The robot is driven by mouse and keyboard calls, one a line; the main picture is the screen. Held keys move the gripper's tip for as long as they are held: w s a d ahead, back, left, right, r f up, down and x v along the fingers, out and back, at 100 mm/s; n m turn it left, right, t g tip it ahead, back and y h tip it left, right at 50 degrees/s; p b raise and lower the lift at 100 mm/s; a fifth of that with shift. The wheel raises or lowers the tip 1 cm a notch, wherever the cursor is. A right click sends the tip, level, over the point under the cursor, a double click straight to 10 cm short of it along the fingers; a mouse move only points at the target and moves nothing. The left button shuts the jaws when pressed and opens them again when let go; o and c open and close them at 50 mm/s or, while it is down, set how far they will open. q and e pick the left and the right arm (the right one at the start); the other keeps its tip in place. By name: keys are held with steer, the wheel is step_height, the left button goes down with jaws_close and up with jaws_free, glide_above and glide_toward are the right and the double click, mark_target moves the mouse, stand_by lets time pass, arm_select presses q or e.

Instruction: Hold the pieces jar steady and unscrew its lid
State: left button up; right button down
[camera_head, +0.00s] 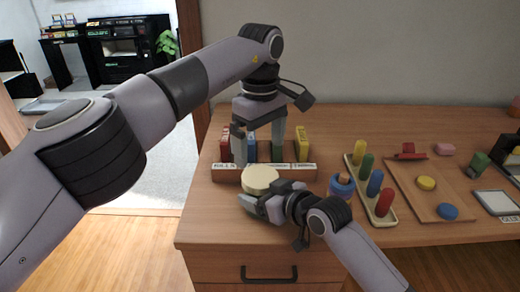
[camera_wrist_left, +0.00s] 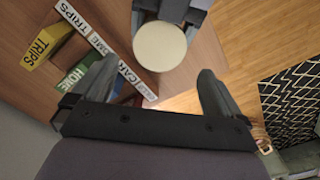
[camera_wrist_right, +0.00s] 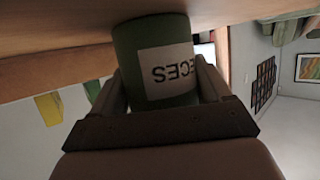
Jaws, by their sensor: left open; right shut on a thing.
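The pieces jar shows in the right wrist view as a green cylinder with a white label (camera_wrist_right: 168,72). My right gripper (camera_wrist_right: 165,95) is shut on its sides. In the head view the jar's round cream lid (camera_head: 260,179) faces up, and my right gripper (camera_head: 268,203) is at the jar near the table's front edge; the jar's body is mostly hidden there. My left gripper (camera_head: 258,140) is open, pointing down above and behind the lid. In the left wrist view the lid (camera_wrist_left: 160,46) lies beyond the open fingers (camera_wrist_left: 150,95), apart from them.
Behind the jar stands a labelled rack (camera_head: 230,174) with several coloured blocks, close under my left gripper. To the right are a small blue jar (camera_head: 342,186), a peg board (camera_head: 352,180) with coloured pegs, and a wooden tray (camera_head: 408,196).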

mark_target(260, 176)
arm_select(q)
step_height(260, 176, down, 8)
steer(key=shift+r, duration=0.2)
steer(key=c, duration=0.9)
steer(key=shift+n, duration=1.7)
steer(key=o, duration=0.9)
steer(key=shift+r, duration=0.1)
